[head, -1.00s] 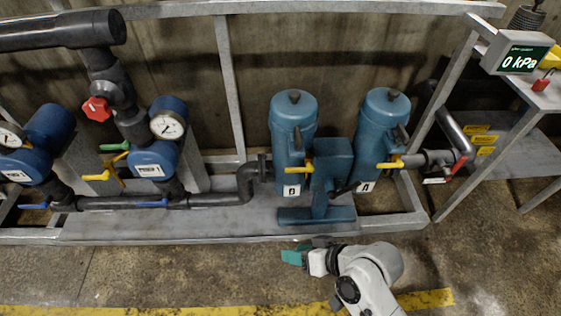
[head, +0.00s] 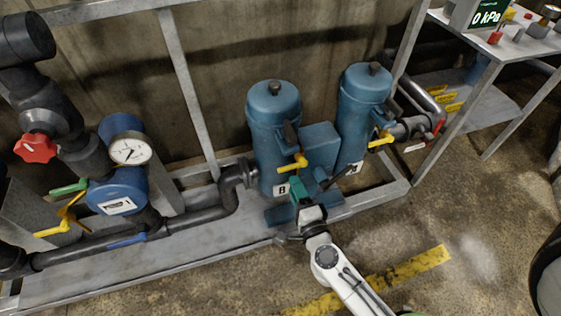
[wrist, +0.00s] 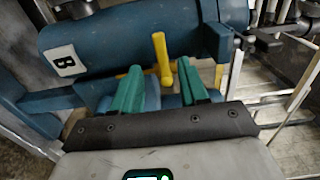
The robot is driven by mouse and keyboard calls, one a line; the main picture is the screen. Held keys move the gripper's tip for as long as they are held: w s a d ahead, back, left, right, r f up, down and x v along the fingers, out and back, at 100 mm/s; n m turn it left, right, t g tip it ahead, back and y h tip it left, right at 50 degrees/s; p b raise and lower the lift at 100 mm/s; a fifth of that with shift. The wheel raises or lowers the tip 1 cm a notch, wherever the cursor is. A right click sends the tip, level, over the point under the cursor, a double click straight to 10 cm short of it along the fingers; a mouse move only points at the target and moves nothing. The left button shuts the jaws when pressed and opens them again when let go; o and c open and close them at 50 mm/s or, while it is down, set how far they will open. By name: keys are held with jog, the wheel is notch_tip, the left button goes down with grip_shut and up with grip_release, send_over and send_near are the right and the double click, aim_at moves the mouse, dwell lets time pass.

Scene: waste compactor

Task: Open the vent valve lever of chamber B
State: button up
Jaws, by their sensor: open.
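Chamber B (head: 273,125) is the left of two upright blue cylinders; it fills the top of the wrist view, where its white plate reading B (wrist: 65,61) shows. A yellow lever (head: 293,163) sticks out from its lower front. In the wrist view this yellow lever (wrist: 161,55) stands between the lines of my two green fingers, its upper end just beyond their tips. My gripper (head: 297,184) is open, just below and in front of the lever. In the wrist view my gripper (wrist: 159,72) holds nothing; I cannot tell whether a finger touches the lever.
The other blue cylinder (head: 362,105) stands to the right with its own yellow lever (head: 381,140). A dark handle (head: 337,177) lies close right of my gripper. A grey frame rail (head: 365,201) runs along the front.

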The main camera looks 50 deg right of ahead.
aim_at(287, 170)
jog(key=p+x, duration=0.1)
jog(key=x, duration=0.8)
jog(key=shift+w+d, duration=0.1)
jog(key=shift+w, duration=0.05)
jog(key=shift+c, duration=0.4)
grip_shut()
